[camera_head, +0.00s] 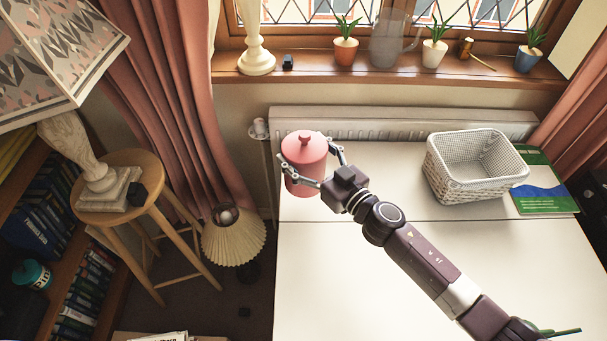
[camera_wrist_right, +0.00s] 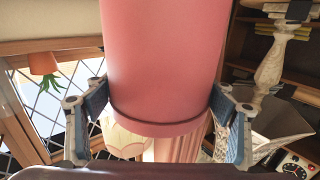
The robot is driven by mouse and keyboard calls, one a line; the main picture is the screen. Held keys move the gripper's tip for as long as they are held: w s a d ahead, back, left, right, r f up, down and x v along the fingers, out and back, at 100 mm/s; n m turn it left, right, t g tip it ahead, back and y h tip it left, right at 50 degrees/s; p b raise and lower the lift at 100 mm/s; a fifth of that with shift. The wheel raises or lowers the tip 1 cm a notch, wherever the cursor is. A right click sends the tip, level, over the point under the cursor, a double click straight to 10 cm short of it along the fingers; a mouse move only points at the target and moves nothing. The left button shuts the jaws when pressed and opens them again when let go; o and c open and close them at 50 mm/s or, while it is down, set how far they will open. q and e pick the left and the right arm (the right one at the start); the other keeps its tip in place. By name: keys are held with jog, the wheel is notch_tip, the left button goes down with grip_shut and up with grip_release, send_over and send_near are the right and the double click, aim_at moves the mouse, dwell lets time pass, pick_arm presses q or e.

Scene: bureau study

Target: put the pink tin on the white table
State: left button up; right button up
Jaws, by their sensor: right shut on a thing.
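The pink tin (camera_head: 303,150) is a round can with a knobbed lid, upright at the far left corner of the white table (camera_head: 345,275). My right gripper (camera_head: 308,166) reaches in from the lower right and is shut on the tin, one finger on each side. In the right wrist view the tin (camera_wrist_right: 165,65) fills the middle between the two fingers. I cannot tell whether its base touches the tabletop. My left gripper is not in view.
A white basket (camera_head: 455,185) and a green-blue book (camera_head: 545,195) are at the table's far right. A radiator (camera_head: 400,128) runs behind the table. A pleated lamp (camera_head: 233,237) and a wooden stool (camera_head: 140,190) stand left. The table's front left is clear.

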notch_tip(320, 180, down, 3)
jog(key=shift+r+b, duration=0.15)
jog(key=shift+b, duration=0.25)
notch_tip(320, 180, down, 4)
jog(key=shift+b, duration=0.9)
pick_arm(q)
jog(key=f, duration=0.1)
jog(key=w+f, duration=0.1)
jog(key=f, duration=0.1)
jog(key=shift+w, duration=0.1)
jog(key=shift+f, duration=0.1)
pick_arm(e)
jog(key=o, duration=1.6)
jog(key=shift+f, duration=0.2)
jog(key=shift+c, duration=0.2)
